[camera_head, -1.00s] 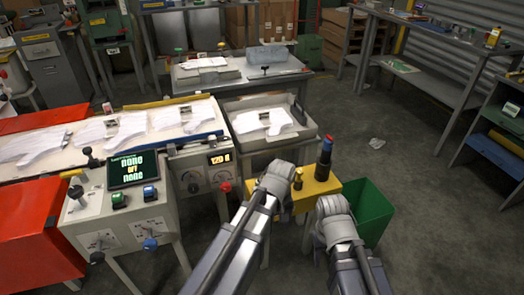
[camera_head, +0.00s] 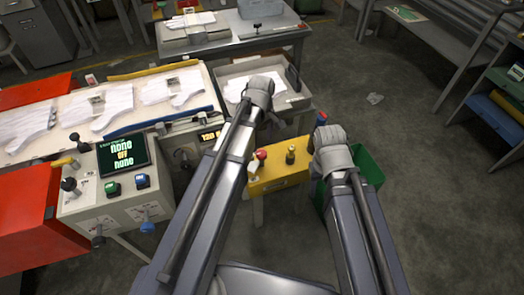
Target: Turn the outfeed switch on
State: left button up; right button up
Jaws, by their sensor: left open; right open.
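A grey control panel (camera_head: 117,200) stands at the left with a screen (camera_head: 122,158) that reads "none OFF none". Below the screen are a green switch (camera_head: 112,188) and a blue switch (camera_head: 141,181). Two levers, one dark-knobbed (camera_head: 98,241) and one blue-knobbed (camera_head: 147,226), stick out of its front. I cannot read which is the outfeed switch. My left gripper (camera_head: 260,88) is open over the grey tray, right of the panel. My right gripper (camera_head: 329,136) is open beside the yellow box. Both touch no switch; their fingertips are mostly hidden.
A yellow box (camera_head: 277,178) with a red button (camera_head: 261,154) and knobs stands between my arms. White glove shapes lie on the conveyor (camera_head: 83,127). The grey tray (camera_head: 297,101) is behind. The floor at right is mostly clear.

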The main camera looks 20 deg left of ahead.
aim_at(262, 153)
pick_arm(q)
notch_tip(262, 153, down, 7)
jog(key=b, duration=0.6)
grip_shut()
dwell(0.5)
